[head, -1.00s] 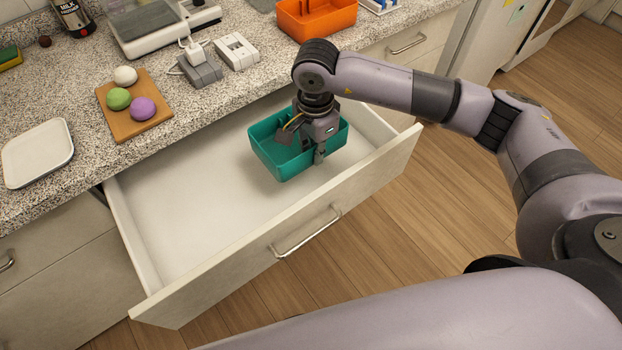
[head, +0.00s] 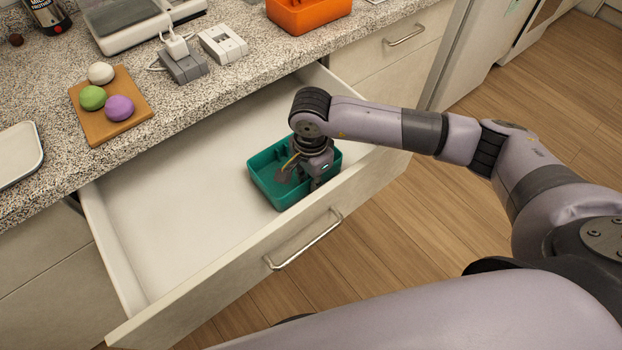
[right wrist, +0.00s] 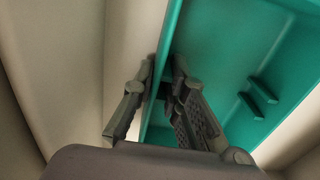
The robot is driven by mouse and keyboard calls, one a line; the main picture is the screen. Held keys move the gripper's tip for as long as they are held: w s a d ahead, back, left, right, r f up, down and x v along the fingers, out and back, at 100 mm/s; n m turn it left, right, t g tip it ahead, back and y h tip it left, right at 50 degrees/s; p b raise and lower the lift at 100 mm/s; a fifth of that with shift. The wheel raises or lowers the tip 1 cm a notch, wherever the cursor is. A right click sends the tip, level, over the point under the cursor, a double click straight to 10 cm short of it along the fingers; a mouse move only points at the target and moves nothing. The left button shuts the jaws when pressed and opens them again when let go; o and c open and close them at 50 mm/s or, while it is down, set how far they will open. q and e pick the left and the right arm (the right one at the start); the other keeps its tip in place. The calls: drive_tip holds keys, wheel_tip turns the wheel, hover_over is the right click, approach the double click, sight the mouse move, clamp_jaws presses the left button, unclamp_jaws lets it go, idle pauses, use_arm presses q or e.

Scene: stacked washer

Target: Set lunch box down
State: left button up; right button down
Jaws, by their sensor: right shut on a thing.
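The teal lunch box (head: 268,186) is an open, empty-looking tray inside the pulled-out white drawer (head: 165,215), near its front wall on the right side. My right gripper (head: 310,178) is shut on the box's front wall, one finger inside and one outside. The right wrist view shows the fingers (right wrist: 155,100) on both sides of the teal wall, and the lunch box (right wrist: 225,60) with small ribs inside. The box looks level and low in the drawer; I cannot tell whether its underside touches the drawer floor. My left gripper is not in view.
The drawer's front panel (head: 240,265) with its metal handle (head: 305,243) stands close to the box. The drawer's left half is empty.

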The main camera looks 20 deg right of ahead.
drive_tip(key=shift+s+f, duration=0.1)
drive_tip(key=c, duration=1.6)
unclamp_jaws()
wheel_tip(320, 180, up, 12)
drive_tip(key=b, duration=0.1)
